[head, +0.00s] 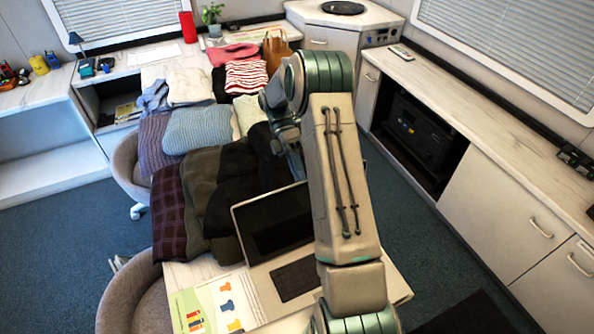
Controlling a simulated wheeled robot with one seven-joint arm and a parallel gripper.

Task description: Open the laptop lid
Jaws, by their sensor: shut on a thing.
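The laptop (262,282) sits at the near end of the white table, its base partly hidden by my arm. Its lid (272,222) stands raised and tilted back, with the dark screen facing me.
Folded clothes (205,130) cover the table behind and left of the laptop. A colourful leaflet (212,305) lies at its left. Chairs (135,296) stand along the left side. A counter with cabinets (492,187) lines the right, with blue carpet between.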

